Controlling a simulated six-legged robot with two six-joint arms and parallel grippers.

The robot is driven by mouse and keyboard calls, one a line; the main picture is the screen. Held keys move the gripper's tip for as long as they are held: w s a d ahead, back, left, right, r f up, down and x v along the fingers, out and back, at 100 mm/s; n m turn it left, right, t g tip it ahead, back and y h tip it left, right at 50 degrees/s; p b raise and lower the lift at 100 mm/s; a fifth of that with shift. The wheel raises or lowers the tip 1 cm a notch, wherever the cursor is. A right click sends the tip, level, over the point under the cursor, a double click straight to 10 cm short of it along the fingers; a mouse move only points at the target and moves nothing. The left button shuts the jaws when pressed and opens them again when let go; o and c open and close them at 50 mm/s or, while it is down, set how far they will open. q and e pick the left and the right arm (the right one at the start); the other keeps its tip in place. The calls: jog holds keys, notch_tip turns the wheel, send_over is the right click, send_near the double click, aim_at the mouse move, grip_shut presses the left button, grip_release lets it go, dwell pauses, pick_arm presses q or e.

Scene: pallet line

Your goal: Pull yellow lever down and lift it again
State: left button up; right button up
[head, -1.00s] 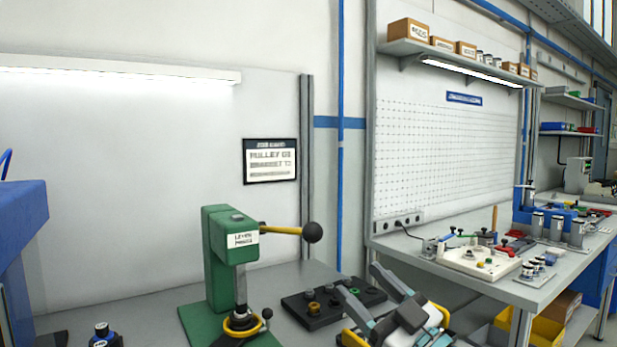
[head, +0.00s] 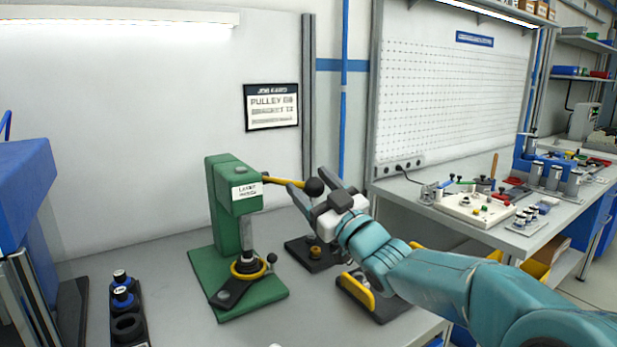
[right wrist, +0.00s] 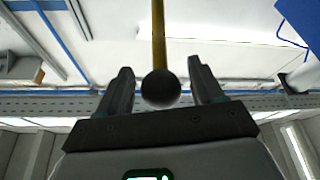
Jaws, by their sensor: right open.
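The green lever press (head: 232,215) stands on the grey table, left of my right gripper. Its yellow lever (head: 285,182) sticks out to the right, close to level, and ends in a black ball knob (head: 314,187). My right gripper (head: 314,186) is open, with its fingers on either side of the knob. In the right wrist view the knob (right wrist: 161,88) sits between the two spread fingers, with a gap on both sides, and the yellow lever (right wrist: 158,40) runs away from it. My left gripper is not in view.
A dark block with brass parts (head: 318,253) and a dark tray with a yellow handle (head: 358,290) lie right of the press. A dark holder with blue and black parts (head: 124,312) stands at the front left. A workbench (head: 490,225) is at the right.

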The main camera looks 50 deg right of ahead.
jog(key=shift+w+d+r, duration=0.1)
jog(key=shift+w+r, duration=0.15)
jog(key=shift+w, duration=0.4)
